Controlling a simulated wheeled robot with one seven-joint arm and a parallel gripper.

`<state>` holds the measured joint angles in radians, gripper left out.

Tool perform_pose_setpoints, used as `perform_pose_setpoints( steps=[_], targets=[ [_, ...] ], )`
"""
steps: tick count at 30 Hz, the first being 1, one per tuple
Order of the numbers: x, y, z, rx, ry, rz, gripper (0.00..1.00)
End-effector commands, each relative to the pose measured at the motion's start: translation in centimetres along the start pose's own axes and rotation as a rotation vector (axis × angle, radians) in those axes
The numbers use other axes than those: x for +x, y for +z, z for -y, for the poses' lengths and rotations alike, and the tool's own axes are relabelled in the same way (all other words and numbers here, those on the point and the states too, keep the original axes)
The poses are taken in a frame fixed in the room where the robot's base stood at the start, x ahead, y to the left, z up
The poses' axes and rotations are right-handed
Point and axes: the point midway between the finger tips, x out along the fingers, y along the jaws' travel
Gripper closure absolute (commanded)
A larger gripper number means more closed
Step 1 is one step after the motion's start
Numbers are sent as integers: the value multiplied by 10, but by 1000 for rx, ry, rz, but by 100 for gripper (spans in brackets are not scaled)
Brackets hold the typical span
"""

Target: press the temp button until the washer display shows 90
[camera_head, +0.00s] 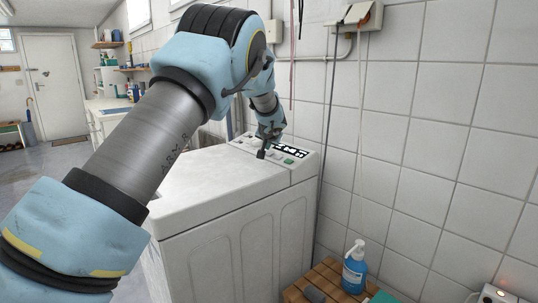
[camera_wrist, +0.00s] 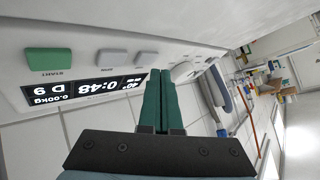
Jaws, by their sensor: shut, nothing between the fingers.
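The white top-loading washer (camera_head: 215,190) stands in the middle of the head view, with its control panel along the back right edge. The panel's dark display (camera_wrist: 95,88) appears upside down in the wrist view and seems to show 40° and 0:48, with 0.00kg beside them. A green START button (camera_wrist: 49,61), a grey button (camera_wrist: 112,57) and another grey button (camera_wrist: 146,58) sit in a row; the grey buttons' labels are too small to read. My gripper (camera_wrist: 160,75) is shut and empty, its tips near the second grey button. I cannot tell whether they touch the panel.
A round knob (camera_wrist: 185,70) lies on the panel just past my fingertips. The tiled wall (camera_head: 400,120) rises close behind the washer. A blue soap bottle (camera_head: 354,270) stands on a wooden slatted surface (camera_head: 325,278) at the washer's right.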

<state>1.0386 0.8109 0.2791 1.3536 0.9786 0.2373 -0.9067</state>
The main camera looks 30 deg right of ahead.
Motion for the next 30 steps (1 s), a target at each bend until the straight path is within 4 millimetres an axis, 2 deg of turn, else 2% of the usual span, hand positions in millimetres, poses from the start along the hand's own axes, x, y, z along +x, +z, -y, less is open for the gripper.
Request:
perform_pose_setpoints(
  steps=[20, 30],
  targets=[
    [0, 0, 0, 0, 0, 0, 100],
    [6, 5, -5, 0, 0, 0, 100]
  ],
)
